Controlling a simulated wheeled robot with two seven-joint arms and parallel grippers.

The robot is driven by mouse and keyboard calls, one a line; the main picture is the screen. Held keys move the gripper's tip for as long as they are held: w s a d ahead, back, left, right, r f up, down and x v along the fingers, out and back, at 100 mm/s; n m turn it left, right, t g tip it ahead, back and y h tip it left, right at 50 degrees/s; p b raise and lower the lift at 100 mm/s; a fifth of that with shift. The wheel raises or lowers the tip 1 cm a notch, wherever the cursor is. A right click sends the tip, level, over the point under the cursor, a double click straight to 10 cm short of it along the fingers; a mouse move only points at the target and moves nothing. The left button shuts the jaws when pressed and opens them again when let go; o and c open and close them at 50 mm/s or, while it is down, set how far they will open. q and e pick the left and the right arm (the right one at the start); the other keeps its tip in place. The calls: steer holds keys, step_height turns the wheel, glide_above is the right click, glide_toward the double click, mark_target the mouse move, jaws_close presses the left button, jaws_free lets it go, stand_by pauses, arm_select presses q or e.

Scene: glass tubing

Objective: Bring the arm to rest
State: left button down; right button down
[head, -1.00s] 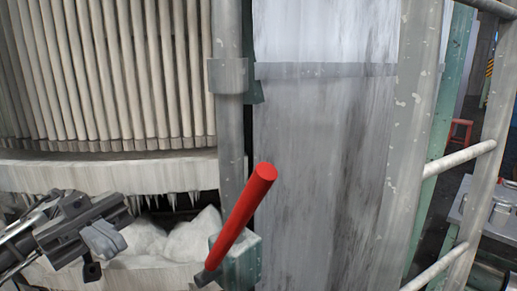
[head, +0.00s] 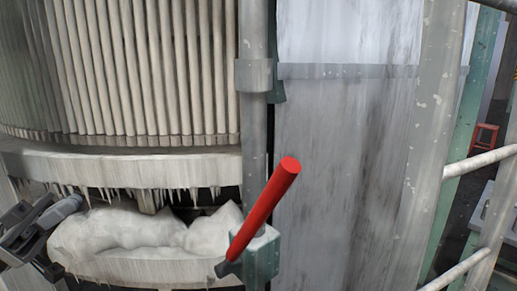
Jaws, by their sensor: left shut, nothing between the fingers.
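My left gripper (head: 58,222) shows at the lower left edge of the head view, dark grey and partly cut off by the frame. Its fingers are together with nothing between them. It is in front of the left end of a tray of white, snow-like lumps (head: 120,232), and apart from the red-handled lever. My right gripper is not in view.
A red-handled lever (head: 265,210) sticks up at a tilt from a green-grey bracket (head: 263,256) on a vertical pipe (head: 254,130). Pale vertical tubing (head: 130,70) stands above an icicled ledge (head: 120,167). A ladder-like rail (head: 425,120) and a red stool (head: 485,135) are at the right.

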arm_select(q)
steer(key=w+a+n+t+y, duration=0.45)
steer(key=w+t+y, duration=0.2)
steer(key=t, duration=0.25)
steer(key=w+a+n+t+y, duration=0.45)
steer(key=w+t+y, duration=0.2)
steer(key=t, duration=0.25)
steer(key=w+a+f+n+g+y, duration=0.3)
steer(key=a+f+n+g+y, duration=0.25)
steer(key=a+f+y, duration=1)
steer(key=s+d+f+m+g+h, duration=0.15)
steer(key=s+d+f, duration=0.25)
steer(key=d+f, duration=0.55)
steer(key=s+d+f+g+h, duration=0.1)
steer(key=s+d+f+h, duration=0.35)
steer(key=d, duration=0.75)
steer(key=s+d+f+n+g+h, duration=0.1)
steer(key=s+d+f, duration=0.2)
steer(key=s+d, duration=0.6)
steer(key=s+d+f+n+h, duration=0.1)
steer(key=s+d+f+n, duration=0.1)
steer(key=s+d, duration=0.7)
steer(key=d+f, duration=0.1)
steer(key=d, duration=0.2)
steer(key=shift+d+f+g, duration=0.15)
steer(key=shift+d+g, duration=0.1)
steer(key=shift+g, duration=0.15)
